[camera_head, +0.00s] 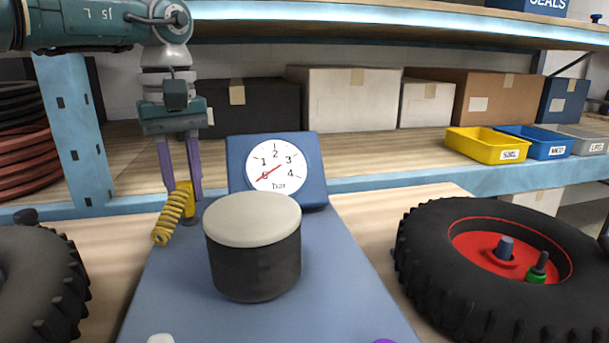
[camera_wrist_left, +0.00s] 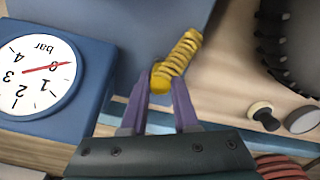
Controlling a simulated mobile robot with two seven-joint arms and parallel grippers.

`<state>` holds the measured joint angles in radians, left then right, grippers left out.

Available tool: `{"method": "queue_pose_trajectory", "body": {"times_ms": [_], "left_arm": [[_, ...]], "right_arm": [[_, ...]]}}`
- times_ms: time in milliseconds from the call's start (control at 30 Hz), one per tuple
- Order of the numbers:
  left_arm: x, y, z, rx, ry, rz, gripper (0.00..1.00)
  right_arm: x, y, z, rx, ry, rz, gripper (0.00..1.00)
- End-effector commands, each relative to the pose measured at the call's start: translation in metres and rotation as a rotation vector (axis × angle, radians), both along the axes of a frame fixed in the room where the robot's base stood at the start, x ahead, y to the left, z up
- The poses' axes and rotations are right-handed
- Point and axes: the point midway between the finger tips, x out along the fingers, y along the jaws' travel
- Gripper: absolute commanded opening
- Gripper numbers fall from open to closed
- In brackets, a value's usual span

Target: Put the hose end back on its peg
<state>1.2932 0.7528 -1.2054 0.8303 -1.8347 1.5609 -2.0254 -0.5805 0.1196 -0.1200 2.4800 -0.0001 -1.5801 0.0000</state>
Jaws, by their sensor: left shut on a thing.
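My left gripper (camera_head: 185,194) is shut on the yellow hose end (camera_head: 183,187), whose coiled yellow hose (camera_head: 168,220) hangs down to the left. It is left of the gauge and behind the dark drum. In the left wrist view the hose end (camera_wrist_left: 159,84) sits between the purple fingertips of my left gripper (camera_wrist_left: 158,88), with the coil (camera_wrist_left: 182,55) running up and right. A small dark part shows just below the hose end in the head view; I cannot tell whether it is the peg. My right gripper is not in view.
A blue gauge (camera_head: 318,170) reads about zero. A black drum with a cream lid (camera_head: 253,218) stands on the blue mat (camera_head: 345,285).

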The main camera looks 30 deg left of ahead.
Motion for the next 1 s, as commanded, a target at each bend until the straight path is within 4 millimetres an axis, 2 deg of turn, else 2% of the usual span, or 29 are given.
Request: {"method": "queue_pose_trajectory", "body": {"times_ms": [1000], "left_arm": [[0.0003, -0.0001, -0.0081, 0.0, -0.001, 0.0, 0.0]], "right_arm": [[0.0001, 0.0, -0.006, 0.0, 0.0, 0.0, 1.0]]}}
